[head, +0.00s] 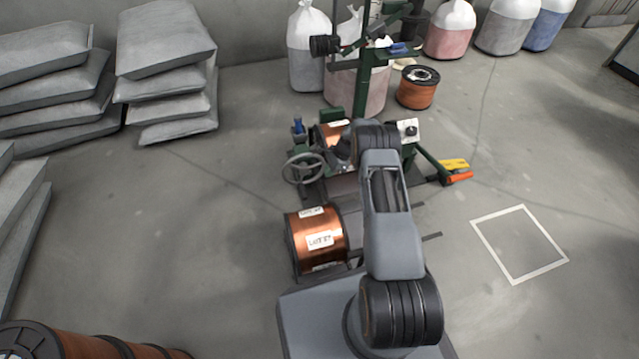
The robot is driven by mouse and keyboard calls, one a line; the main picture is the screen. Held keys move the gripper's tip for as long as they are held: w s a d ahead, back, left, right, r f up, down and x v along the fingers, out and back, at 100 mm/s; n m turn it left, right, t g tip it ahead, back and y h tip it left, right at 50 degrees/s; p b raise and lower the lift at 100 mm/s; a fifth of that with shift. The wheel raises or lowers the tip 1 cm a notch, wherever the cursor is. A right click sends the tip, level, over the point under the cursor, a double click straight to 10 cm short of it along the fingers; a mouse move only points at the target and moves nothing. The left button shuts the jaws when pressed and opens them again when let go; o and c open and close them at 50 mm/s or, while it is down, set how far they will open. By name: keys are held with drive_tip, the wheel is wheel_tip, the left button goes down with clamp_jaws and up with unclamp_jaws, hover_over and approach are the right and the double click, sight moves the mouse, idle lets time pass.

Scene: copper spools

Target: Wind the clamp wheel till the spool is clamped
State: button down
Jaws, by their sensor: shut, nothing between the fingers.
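The clamp wheel (303,168) is a grey spoked handwheel on the left side of a dark green winding stand (361,85). A copper spool (328,138) with a white label sits in the stand behind the wheel, partly hidden by my arm. Whether the clamp touches it cannot be told. My gripper (335,160) is small and dark in the head view, just right of the wheel and close to it. It is shut with nothing in it. Contact with the wheel cannot be made out.
Another labelled copper spool (318,240) lies in front of the stand, left of my arm. An orange-wound spool (417,88) stands behind right. Grey sacks (165,45) are stacked at left. A yellow-and-orange handled part (456,170) sticks out right. A white floor square (519,244) is empty.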

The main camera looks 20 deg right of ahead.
drive_tip(key=a+r+b+x, duration=0.1)
drive_tip(key=b+x, duration=0.4)
drive_tip(key=x, duration=0.7)
drive_tip(key=shift+a, duration=0.75)
drive_tip(key=shift+r, duration=0.1)
